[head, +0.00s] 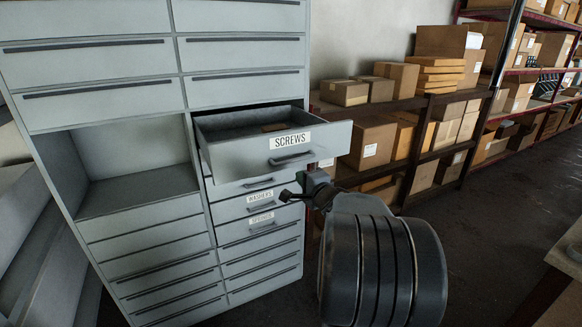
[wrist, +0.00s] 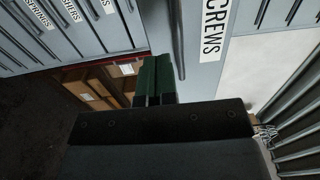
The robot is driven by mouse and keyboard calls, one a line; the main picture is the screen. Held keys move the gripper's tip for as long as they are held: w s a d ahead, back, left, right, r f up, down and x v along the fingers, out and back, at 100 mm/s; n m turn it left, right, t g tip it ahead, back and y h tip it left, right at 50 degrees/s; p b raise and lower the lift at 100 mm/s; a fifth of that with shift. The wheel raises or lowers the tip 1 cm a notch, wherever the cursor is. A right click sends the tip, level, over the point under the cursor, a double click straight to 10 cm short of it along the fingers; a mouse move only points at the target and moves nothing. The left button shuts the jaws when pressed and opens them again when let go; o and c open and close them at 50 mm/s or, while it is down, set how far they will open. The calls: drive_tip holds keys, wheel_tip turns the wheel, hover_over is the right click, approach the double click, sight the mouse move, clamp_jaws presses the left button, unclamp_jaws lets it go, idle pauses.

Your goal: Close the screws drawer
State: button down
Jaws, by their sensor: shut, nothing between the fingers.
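The screws drawer (head: 332,139) stands pulled well out of the grey cabinet. Its front carries a "SCREWS" label and a dark bar handle (head: 292,159). Something brownish lies inside, too small to tell. In the wrist view, the drawer front with its label (wrist: 214,30) is to the right of the fingers, and the handle (wrist: 177,45) is close beside them. My gripper (head: 287,196) is shut and empty, a little below the drawer's front in the head view. It also shows in the wrist view (wrist: 153,78). I cannot tell whether it touches the drawer.
The grey cabinet (head: 152,230) has several other drawers, among them a washers drawer (head: 242,204) just below, and an open empty bay (head: 137,178) at left. Shelves with cardboard boxes (head: 372,141) stand behind to the right. The dark floor (head: 478,215) at right is clear.

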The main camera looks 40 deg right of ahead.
sight(291, 166)
drive_tip(key=w, duration=0.5)
drive_tip(key=w+d, duration=0.1)
drive_tip(key=w, duration=0.1)
drive_tip(key=shift+w+p, duration=0.35)
